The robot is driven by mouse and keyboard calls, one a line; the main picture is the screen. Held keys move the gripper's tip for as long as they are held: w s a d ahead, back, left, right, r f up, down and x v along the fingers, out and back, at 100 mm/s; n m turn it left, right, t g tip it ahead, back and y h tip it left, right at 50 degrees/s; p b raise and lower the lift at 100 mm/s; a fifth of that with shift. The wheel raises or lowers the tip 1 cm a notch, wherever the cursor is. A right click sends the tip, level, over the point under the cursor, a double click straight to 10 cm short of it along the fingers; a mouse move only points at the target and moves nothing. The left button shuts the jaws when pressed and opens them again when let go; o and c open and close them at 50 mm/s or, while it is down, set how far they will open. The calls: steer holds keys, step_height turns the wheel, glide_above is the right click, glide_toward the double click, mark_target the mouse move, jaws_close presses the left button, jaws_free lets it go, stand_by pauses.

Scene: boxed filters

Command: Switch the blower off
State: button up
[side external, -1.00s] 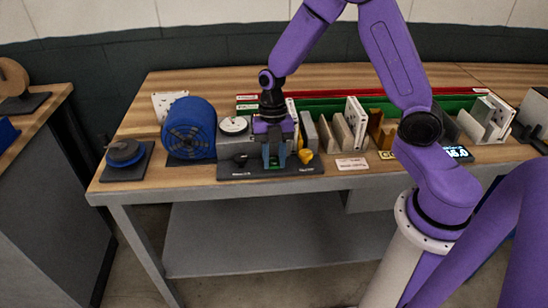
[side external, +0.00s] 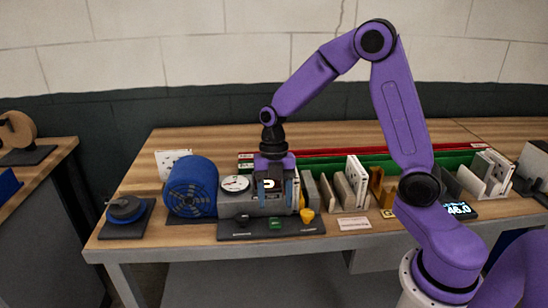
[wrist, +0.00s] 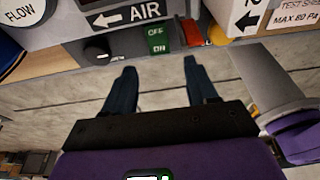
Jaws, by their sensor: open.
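The blower (side external: 190,187) is a blue drum with a dark grille, left of centre on the bench. A dark control panel (side external: 228,230) lies to its right, in front of a grey housing. Its green switch (side external: 275,223) also shows in the wrist view (wrist: 157,40), marked OFF above ON; I cannot tell which side is pressed. A black knob (side external: 243,219) is left of the switch and a yellow knob (side external: 307,215) is right of it.
A round white gauge (side external: 235,184) sits on the housing; its FLOW label shows in the wrist view. Upright filters (side external: 356,178) and holders stand to the right, near green and red rails (side external: 445,160). A lit display (side external: 459,209) is at the bench's right front.

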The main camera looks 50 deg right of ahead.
steer(key=v, duration=1.1)
steer(key=shift+r, duration=0.35)
steer(key=s+a+f+m+t, duration=0.1)
steer(key=s+a+f+m, duration=0.1)
steer(key=s+m, duration=0.5)
steer(key=s+a+f+m+t+h, duration=0.1)
steer(key=s+m, duration=0.6)
steer(key=s, duration=1.1)
steer(key=shift+s+a+f+h, duration=0.25)
steer(key=shift+a+f, duration=0.2)
steer(key=shift+f, duration=0.55)
steer(key=shift+w, duration=0.1)
